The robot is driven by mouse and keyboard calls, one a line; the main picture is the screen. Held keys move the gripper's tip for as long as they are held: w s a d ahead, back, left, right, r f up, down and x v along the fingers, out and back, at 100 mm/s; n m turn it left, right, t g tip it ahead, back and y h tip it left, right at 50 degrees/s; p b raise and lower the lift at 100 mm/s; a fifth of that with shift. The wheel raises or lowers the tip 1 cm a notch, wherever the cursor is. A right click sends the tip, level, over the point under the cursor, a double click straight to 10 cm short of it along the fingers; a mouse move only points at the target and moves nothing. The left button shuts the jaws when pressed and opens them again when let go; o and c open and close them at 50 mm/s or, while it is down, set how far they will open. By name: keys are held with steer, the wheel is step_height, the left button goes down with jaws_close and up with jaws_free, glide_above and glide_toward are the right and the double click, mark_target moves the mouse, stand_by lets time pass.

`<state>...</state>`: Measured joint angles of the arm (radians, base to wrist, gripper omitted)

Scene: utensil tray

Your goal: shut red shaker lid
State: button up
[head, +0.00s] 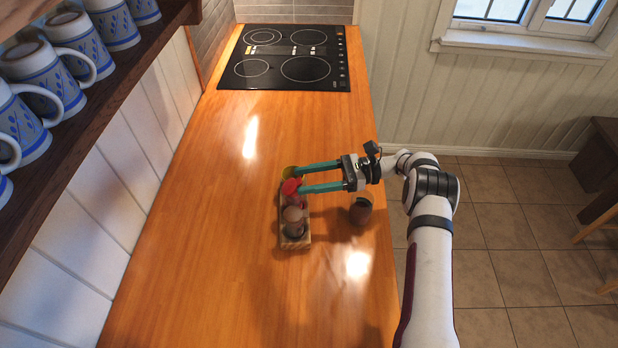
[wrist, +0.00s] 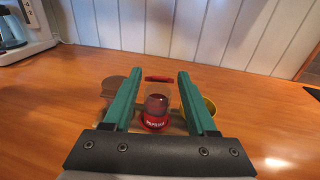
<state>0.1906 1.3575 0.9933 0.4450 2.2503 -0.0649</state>
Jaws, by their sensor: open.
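The red shaker (wrist: 155,108) is a clear jar with dark red contents and a red labelled base. Its red lid (wrist: 158,79) shows as a thin bar at the far side of the jar's top, apparently swung open. In the head view the red lid (head: 290,187) is by the tip of the nearer finger. My gripper (head: 299,179) is open, with two teal fingers reaching left over the rack. In the wrist view my gripper (wrist: 160,76) has one finger on each side of the red shaker and lid, with gaps visible. The lid's hinge is too small to make out.
A wooden rack (head: 297,245) holds the shakers in a row. A yellow shaker (wrist: 211,105) and a brown-lidded one (head: 292,214) flank the red one. A brown jar (head: 361,210) stands right of the rack. The counter to the left is clear; a cooktop (head: 288,58) is behind.

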steer(key=v, duration=0.8)
steer(key=a+r+t+h, duration=0.2)
steer(key=a+r+h, duration=0.1)
steer(key=r+h, duration=1.15)
steer(key=a+f+y, duration=0.1)
steer(key=a+f, duration=0.2)
steer(key=f, duration=0.3)
steer(key=s+a+f+y, duration=0.1)
steer(key=a+f, duration=0.1)
steer(key=f, duration=0.5)
steer(key=shift+s+a+t, duration=0.3)
steer(key=shift+s+a, duration=0.05)
steer(key=shift+f, duration=0.1)
jaws_close()
